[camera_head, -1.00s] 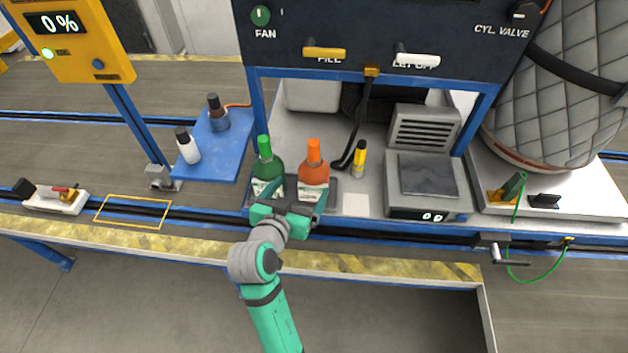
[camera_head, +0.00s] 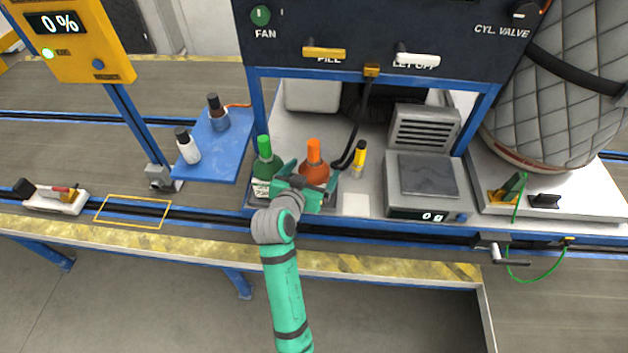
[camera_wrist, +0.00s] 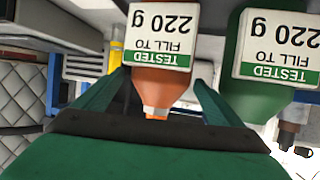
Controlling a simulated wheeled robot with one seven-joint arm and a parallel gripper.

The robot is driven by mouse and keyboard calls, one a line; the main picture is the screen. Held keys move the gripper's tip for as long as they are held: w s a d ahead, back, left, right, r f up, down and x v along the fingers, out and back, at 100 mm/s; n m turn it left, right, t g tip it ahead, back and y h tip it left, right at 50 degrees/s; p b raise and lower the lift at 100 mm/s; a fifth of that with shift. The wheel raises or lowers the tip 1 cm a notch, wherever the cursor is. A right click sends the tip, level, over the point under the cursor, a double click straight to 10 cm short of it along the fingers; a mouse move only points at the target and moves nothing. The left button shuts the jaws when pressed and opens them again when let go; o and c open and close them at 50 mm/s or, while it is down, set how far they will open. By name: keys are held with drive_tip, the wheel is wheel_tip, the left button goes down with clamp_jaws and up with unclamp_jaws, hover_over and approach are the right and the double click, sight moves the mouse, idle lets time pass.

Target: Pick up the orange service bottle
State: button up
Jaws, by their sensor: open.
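The orange service bottle (camera_head: 313,171) stands upright in a shallow tray on the station bench, just right of a green bottle (camera_head: 265,165). My gripper (camera_head: 309,187) is open at the front of the orange bottle and hides its lower part and label in the head view. In the wrist view, the orange bottle (camera_wrist: 160,80) is upside down, with a "220 g" label, and lies between the two open fingers of my gripper (camera_wrist: 155,88). The green bottle (camera_wrist: 262,90) is close beside one finger there. I cannot tell whether the fingers touch the orange bottle.
A yellow-and-black tube (camera_head: 359,158) and a hanging black hose (camera_head: 358,125) are right of the orange bottle. A scale (camera_head: 428,185) stands farther right. A blue shelf (camera_head: 212,155) holds two small bottles at left. The panel (camera_head: 385,35) overhangs the bench.

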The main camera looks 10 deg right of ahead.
drive_tip(key=shift+w+d+f, duration=0.25)
drive_tip(key=shift+w+d, duration=0.05)
drive_tip(key=shift+w, duration=0.2)
drive_tip(key=c, duration=1.3)
drive_tip(key=shift+r, duration=0.1)
drive_tip(key=shift+c, duration=1.3)
drive_tip(key=shift+r, duration=0.1)
